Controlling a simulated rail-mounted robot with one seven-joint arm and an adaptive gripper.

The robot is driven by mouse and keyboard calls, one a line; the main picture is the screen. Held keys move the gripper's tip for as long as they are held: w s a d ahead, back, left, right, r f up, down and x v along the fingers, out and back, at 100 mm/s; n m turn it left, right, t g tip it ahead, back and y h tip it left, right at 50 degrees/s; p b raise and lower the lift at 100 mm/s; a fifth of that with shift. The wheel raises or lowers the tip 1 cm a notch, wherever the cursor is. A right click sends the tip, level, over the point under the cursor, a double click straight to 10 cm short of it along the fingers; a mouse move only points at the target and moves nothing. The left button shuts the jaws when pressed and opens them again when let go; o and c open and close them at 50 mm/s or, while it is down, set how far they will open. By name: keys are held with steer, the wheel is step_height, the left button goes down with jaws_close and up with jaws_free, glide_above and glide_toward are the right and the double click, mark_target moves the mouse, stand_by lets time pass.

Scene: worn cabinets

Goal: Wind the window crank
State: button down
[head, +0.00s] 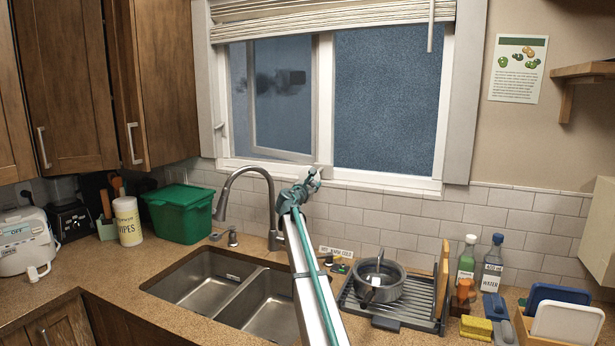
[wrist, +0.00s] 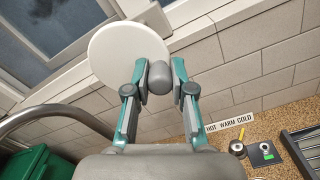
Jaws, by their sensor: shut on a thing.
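The window crank shows in the wrist view as a pale round disc (wrist: 112,52) with a grey knob (wrist: 160,78) standing out from it. My gripper (wrist: 160,72) has its teal and grey fingers on both sides of the knob and is shut on it. In the head view my gripper (head: 314,180) is at the window sill, and only a small pale part of the crank (head: 323,170) shows beside it. The window's left sash (head: 281,98) stands ajar at an angle to its frame.
A curved faucet (head: 233,178) rises left of my arm above the double sink (head: 208,285). A green tub (head: 180,212) stands further left. A pot (head: 382,280) sits on a drying rack (head: 425,300) to the right, with bottles (head: 491,262) beyond. The tiled wall below the sill is bare.

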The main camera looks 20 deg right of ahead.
steer(key=shift+r+p, duration=0.2)
steer(key=shift+p, duration=0.1)
steer(key=shift+r+n+p, duration=0.1)
steer(key=shift+n+p, duration=0.2)
steer(key=n+p, duration=0.1)
steer(key=p, duration=0.2)
steer(key=r+n+p, duration=0.1)
steer(key=n+p, duration=0.1)
steer(key=p, duration=0.1)
steer(key=shift+n+p, duration=0.3)
steer(key=shift+p, duration=0.05)
steer(key=shift+s+f+n, duration=0.1)
steer(key=shift+f+n, duration=0.05)
steer(key=shift+n, duration=0.15)
steer(key=shift+p, duration=0.65)
steer(key=r+n+p, duration=0.1)
steer(key=n+p, duration=0.1)
steer(key=p, duration=0.1)
steer(key=shift+r+n, duration=0.15)
steer(key=shift+n, duration=1.25)
